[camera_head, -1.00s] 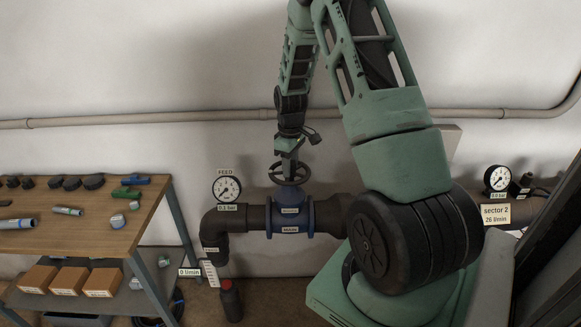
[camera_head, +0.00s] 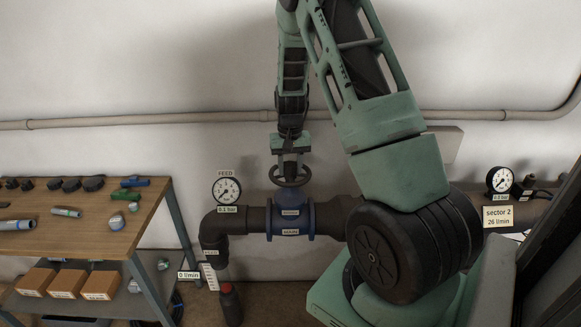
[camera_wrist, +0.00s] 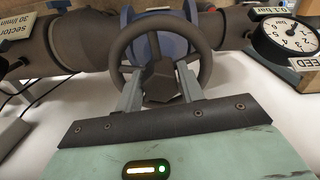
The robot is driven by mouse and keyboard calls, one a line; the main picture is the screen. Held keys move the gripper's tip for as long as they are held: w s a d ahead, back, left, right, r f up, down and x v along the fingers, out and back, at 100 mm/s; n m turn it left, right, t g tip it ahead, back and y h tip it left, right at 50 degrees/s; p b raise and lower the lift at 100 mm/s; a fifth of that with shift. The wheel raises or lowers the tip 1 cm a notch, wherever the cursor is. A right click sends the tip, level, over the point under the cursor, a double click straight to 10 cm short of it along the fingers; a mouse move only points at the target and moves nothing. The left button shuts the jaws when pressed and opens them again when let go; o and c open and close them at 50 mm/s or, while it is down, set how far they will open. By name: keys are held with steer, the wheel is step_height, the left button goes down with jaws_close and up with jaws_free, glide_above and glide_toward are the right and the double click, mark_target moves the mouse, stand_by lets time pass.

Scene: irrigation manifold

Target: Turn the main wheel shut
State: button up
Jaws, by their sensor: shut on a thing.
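The main wheel, a dark round handwheel (camera_head: 290,174), sits on top of the blue valve body (camera_head: 290,216) labelled MAIN. In the wrist view the wheel (camera_wrist: 204,62) fills the upper middle, with its dark hub between my fingers and the blue valve (camera_wrist: 160,45) behind it. My gripper (camera_head: 290,162) reaches down onto the wheel from above. In the wrist view its two grey fingers (camera_wrist: 160,88) stand on either side of the hub and are shut on the wheel. The exact finger contact is partly hidden.
A FEED gauge (camera_head: 227,190) stands left of the valve, close to the wheel. A wooden bench (camera_head: 110,240) with fittings is at the left. A pipe (camera_head: 180,119) runs along the wall. A second gauge (camera_head: 500,180) and the sector 2 sign (camera_head: 498,218) are at the right.

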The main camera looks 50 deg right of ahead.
steer(key=m, duration=0.3)
steer(key=shift+w+r+m, duration=0.1)
steer(key=shift+m, duration=0.3)
steer(key=m+p, duration=0.1)
steer(key=m, duration=0.2)
steer(key=shift+m, duration=0.3)
steer(key=m+p, duration=0.1)
steer(key=m, duration=0.2)
steer(key=shift+w+m, duration=0.1)
steer(key=shift+m, duration=0.3)
steer(key=m+p, duration=0.1)
steer(key=m, duration=0.2)
steer(key=shift+m+p, duration=0.3)
steer(key=m+p, duration=0.2)
steer(key=m, duration=0.4)
steer(key=shift+w+d+r+p, duration=0.1)
steer(key=shift+p, duration=0.3)
steer(key=m+p, duration=0.2)
steer(key=m, duration=0.3)
steer(key=shift+m, duration=0.3)
steer(key=o, duration=1)
steer(key=shift+f, duration=0.2)
